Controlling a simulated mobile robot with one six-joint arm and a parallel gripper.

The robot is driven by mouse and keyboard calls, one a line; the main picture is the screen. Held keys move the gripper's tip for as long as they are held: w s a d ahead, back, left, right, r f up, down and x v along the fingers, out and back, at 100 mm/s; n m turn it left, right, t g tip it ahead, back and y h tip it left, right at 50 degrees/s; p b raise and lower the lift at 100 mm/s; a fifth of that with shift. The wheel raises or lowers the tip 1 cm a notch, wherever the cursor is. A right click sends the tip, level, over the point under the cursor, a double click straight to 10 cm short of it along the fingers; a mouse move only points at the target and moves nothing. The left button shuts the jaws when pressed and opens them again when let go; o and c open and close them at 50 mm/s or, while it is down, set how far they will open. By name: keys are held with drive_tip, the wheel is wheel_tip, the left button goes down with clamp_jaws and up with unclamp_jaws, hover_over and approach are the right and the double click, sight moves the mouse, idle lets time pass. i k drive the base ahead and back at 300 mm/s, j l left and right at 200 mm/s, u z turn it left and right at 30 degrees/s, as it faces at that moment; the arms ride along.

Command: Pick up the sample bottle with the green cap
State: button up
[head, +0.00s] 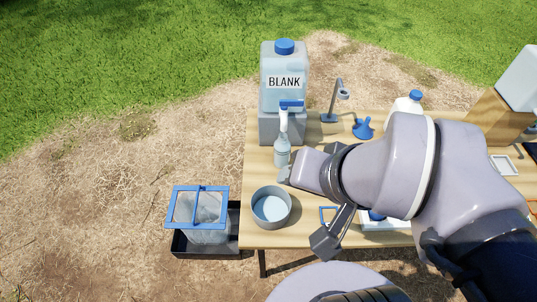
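No green cap shows in the head view. A small clear bottle (282,153) stands upright under the spout of the BLANK container (284,82), and I see no cap on it. My gripper (287,175) points left, with its tip beside or at the lower part of this bottle. I cannot tell whether the fingers hold it. My arm hides much of the right and middle of the table. A white bottle with a blue cap (408,104) stands behind my arm.
A grey bowl (259,219) stands at the wooden table's (254,178) front left. A blue-framed bin with a clear bag (200,207) is on the ground left of it. A small stand (330,117) and a blue object (363,129) are at the back.

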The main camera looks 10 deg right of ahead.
sight(282, 146)
drive_tip(key=i+j+z, duration=0.15)
drive_tip(key=j, duration=0.55)
drive_tip(key=i+j+z, duration=0.15)
drive_tip(key=j, duration=0.6)
drive_tip(key=j+z, duration=0.15)
drive_tip(key=j, duration=0.55)
